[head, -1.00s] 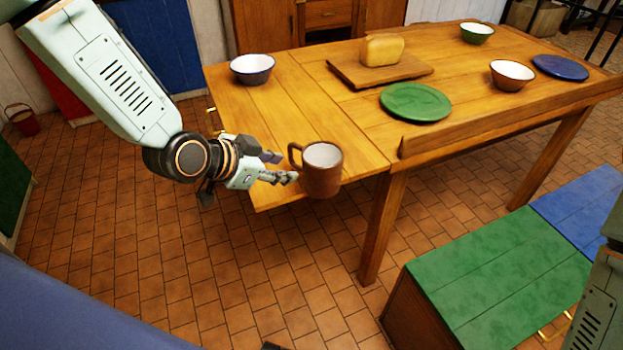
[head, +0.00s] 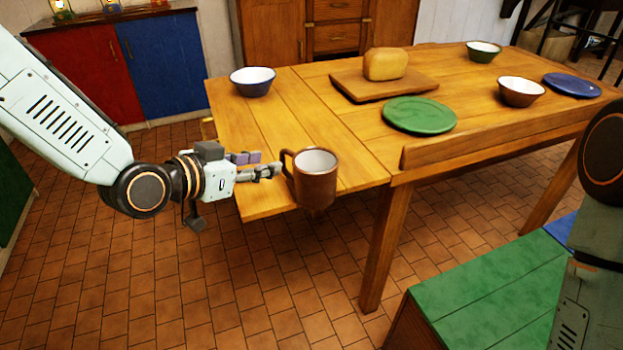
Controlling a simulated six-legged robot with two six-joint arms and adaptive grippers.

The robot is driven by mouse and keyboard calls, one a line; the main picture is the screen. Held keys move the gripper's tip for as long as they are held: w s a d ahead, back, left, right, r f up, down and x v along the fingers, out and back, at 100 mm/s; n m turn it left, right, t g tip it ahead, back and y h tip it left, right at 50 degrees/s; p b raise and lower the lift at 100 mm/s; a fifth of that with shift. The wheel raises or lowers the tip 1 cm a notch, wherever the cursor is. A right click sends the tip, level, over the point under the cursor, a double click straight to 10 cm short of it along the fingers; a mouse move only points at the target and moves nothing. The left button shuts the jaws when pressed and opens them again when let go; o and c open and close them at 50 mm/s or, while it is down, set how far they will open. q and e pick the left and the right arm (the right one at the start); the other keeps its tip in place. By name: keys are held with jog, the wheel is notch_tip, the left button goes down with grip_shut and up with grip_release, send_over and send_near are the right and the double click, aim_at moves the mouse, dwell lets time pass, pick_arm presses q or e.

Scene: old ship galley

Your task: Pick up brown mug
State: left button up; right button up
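The brown mug (head: 318,185) is upright, with a pale inside and its handle toward the left. It overlaps the near edge of the wooden table (head: 262,203), and its base shows below that edge, so it appears held up rather than standing on the top. My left gripper (head: 268,170) reaches in from the left with its fingers at the mug's handle and appears shut on it. The exact finger contact is partly hidden. My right gripper is out of view; only part of my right arm shows at the right edge.
On the table are a blue bowl (head: 252,82), a bread loaf (head: 385,64) on a board (head: 350,88), a green plate (head: 420,115), a brown bowl (head: 521,91), a green bowl (head: 483,51) and a blue plate (head: 572,85). A green-topped bench (head: 490,290) stands at lower right.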

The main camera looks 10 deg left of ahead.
aim_at(280, 159)
pick_arm(q)
jog(key=shift+w+d+f+b, duration=0.1)
jog(key=shift+w+f+b, duration=0.4)
jog(key=shift+w, duration=0.25)
jog(key=shift+w+d, duration=0.25)
jog(key=shift+d, duration=0.05)
jog(key=b+x, duration=0.1)
jog(key=x, duration=0.1)
jog(key=b+x, duration=0.1)
jog(key=shift+w+f, duration=0.25)
jog(key=shift+w, duration=0.15)
jog(key=shift+w+d+f, duration=0.15)
jog(key=shift+w+d, duration=0.15)
jog(key=shift+w, duration=0.25)
jog(key=shift+a, duration=0.1)
grip_shut()
